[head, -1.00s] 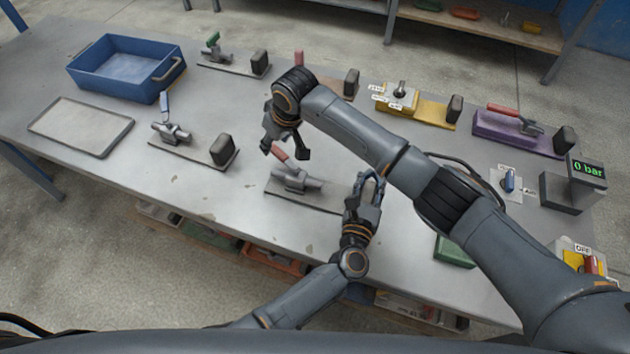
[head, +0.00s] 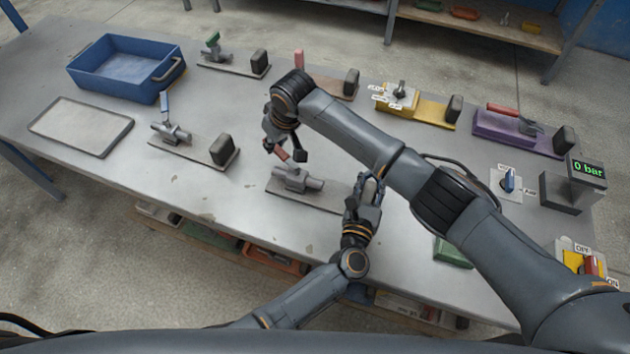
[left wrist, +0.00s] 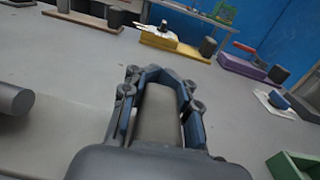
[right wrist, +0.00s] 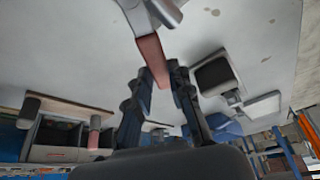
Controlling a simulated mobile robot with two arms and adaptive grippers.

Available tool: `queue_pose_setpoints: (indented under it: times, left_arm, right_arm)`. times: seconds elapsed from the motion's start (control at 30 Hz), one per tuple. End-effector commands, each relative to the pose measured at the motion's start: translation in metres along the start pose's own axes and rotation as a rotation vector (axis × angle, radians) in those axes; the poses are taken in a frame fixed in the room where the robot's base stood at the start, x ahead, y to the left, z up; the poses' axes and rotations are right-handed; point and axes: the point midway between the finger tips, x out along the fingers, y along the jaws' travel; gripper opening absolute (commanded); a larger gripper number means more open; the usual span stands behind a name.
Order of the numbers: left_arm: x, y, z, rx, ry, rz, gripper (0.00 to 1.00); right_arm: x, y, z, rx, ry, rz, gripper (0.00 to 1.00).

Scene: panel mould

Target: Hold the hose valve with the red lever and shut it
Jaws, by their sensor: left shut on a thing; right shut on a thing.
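The grey valve (head: 297,180) with the red lever (head: 281,156) lies on a flat grey plate near the table's front edge. My right gripper (head: 285,151) is shut on the lever, which points up and away from the valve body. In the right wrist view the red lever (right wrist: 152,58) runs from the valve down between the fingers. My left gripper (head: 371,182) is shut on the post at the right end of the same plate. The grey post (left wrist: 158,112) shows between its fingers in the left wrist view.
A blue-lever valve (head: 171,133) stands to the left, beside a shallow tray (head: 80,125) and a blue bin (head: 120,72). A yellow fixture (head: 425,110) and a purple fixture (head: 515,132) with a red lever stand behind right. A display (head: 587,169) reads 0 bar.

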Motion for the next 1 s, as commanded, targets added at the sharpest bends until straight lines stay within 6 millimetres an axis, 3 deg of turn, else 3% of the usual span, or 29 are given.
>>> queue_pose_setpoints:
  times: [0.27,1.0]
  left_arm:
    - [0.0,0.003,-0.001,0.0,0.0,0.008,0.0]
    - [0.0,0.004,-0.001,0.001,0.0,0.01,0.0]
  right_arm:
    - [0.0,0.015,0.002,0.139,-0.002,0.064,0.0]
    - [-0.009,0.057,0.023,0.759,-0.003,0.317,0.0]
